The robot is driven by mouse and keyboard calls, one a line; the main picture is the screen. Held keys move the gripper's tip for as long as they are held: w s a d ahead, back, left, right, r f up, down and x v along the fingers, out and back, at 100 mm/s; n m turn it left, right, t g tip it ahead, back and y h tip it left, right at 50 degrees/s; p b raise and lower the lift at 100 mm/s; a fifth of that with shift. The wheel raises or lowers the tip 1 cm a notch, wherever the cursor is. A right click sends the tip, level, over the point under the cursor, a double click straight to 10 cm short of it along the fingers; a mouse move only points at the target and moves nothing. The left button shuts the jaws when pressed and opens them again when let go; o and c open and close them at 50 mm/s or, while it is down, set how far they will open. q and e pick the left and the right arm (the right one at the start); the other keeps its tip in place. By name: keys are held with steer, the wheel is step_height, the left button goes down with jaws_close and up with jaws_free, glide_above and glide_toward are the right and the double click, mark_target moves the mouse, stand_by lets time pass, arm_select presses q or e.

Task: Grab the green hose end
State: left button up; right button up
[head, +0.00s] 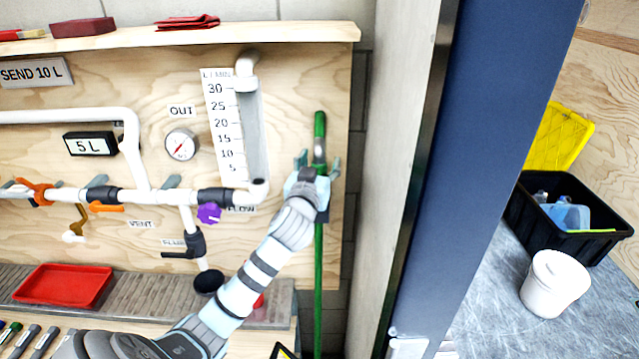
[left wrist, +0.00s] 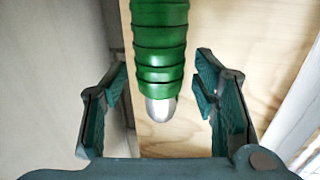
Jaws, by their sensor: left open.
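The green hose end (head: 319,130) hangs upright at the right edge of the plywood panel, with a metal tip at its lower end and a green length (head: 319,290) showing below my gripper. In the left wrist view the ribbed green hose end (left wrist: 159,45) comes down from the top, its silver rounded tip (left wrist: 161,108) between the fingers. My left gripper (head: 318,162) is open around it, with one finger on each side. In the left wrist view the gripper (left wrist: 160,100) shows gaps on both sides of the hose end. My right gripper is not in view.
White pipes (head: 75,117) with a purple knob (head: 209,213) and a clear flow tube (head: 253,130) are left of the gripper. A wooden shelf (head: 250,33) runs above. A blue door edge (head: 460,160) stands to the right. A red tray (head: 62,286) lies lower left.

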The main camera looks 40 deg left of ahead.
arm_select(q)
jaws_close()
steer(key=shift+r, duration=0.1)
